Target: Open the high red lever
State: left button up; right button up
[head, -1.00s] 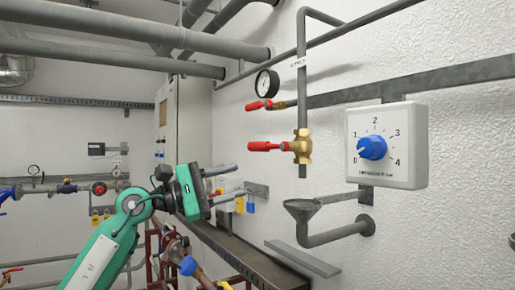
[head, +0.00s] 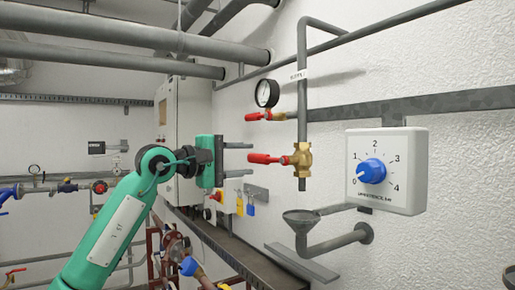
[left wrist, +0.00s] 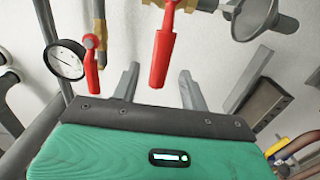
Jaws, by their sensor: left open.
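Two red levers sit on the right wall in the head view. The larger one (head: 268,159) points left from a brass valve (head: 302,160) on a vertical grey pipe. The smaller one (head: 256,116) is above it, below a gauge. My left gripper (head: 247,159) is open, its two fingers pointing right, one above and one below the level of the larger lever's end. In the left wrist view the larger lever (left wrist: 163,55) appears between the fingers (left wrist: 158,72), with gaps on both sides; contact is not visible. The smaller lever (left wrist: 91,70) is left of the fingers.
A round gauge (head: 267,93) stands above the levers. A grey funnel (head: 301,217) with a bent pipe is below the valve. A white box with a blue knob (head: 371,171) is to the right. A dark ledge (head: 240,254) runs along the wall below.

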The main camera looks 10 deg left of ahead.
aim_at(254, 159)
pick_arm(q)
jog(key=p+x, duration=0.1)
jog(key=x, duration=0.2)
jog(key=shift+w+d+r, duration=0.1)
jog(key=shift+w+d, duration=0.1)
jog(key=shift+w, duration=0.05)
jog(key=shift+w+d+p, duration=0.25)
jog(key=shift+d+p, duration=0.05)
jog(key=shift+p, duration=0.05)
grip_shut()
